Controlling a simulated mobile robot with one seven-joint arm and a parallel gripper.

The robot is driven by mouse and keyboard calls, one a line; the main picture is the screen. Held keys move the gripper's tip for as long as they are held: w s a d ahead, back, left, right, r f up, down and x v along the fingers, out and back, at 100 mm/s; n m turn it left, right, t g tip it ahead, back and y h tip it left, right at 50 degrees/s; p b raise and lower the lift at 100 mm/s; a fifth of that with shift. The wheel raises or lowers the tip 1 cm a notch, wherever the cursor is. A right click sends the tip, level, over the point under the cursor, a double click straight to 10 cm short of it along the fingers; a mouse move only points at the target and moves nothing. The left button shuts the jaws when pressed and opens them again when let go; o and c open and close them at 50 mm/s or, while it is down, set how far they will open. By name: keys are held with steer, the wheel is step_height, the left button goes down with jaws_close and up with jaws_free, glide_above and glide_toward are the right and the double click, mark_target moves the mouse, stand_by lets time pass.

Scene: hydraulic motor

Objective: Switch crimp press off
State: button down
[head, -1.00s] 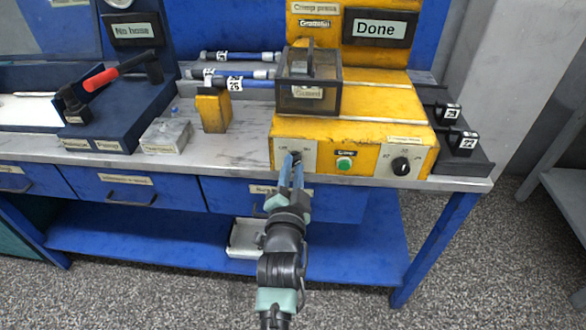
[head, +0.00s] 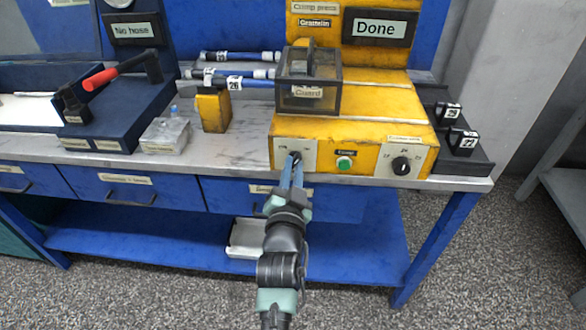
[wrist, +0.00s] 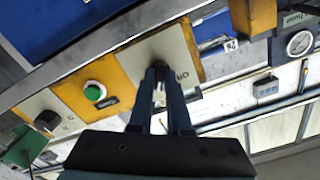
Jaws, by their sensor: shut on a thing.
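The yellow crimp press (head: 360,130) stands on the workbench, with a "Done" display (head: 380,28) above it. Its front left has a light switch plate (head: 309,158) with a dark switch knob (head: 296,157). My gripper (head: 296,163) reaches up to this plate, its blue fingers shut on the knob. In the wrist view the fingers (wrist: 160,78) close at the plate (wrist: 178,62), where "On" lettering shows beside them. The fingers hide most of the knob, so its setting cannot be told. A green button (head: 344,163) and a black dial (head: 401,166) sit further right.
A clear guard box (head: 309,92) sits on the press. Blue hoses (head: 240,74), a yellow block (head: 212,110) and a grey block (head: 165,135) lie left of it. Black numbered fittings (head: 458,140) stand at right. Drawers (head: 130,192) are below the bench edge.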

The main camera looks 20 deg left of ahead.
steer(key=n, duration=0.3)
steer(key=shift+n, duration=0.4)
steer(key=n, duration=0.3)
steer(key=shift+n+p, duration=0.3)
steer(key=n, duration=0.3)
steer(key=shift+n+p, duration=0.3)
steer(key=shift+d+n, duration=0.1)
steer(key=shift+n, duration=1.8)
steer(key=shift+f+p, duration=0.1)
steer(key=shift+p, duration=0.2)
steer(key=c, duration=0.9)
jaws_free()
steer(key=shift+o, duration=0.2)
steer(key=p+v, duration=0.3)
steer(key=v, duration=1)
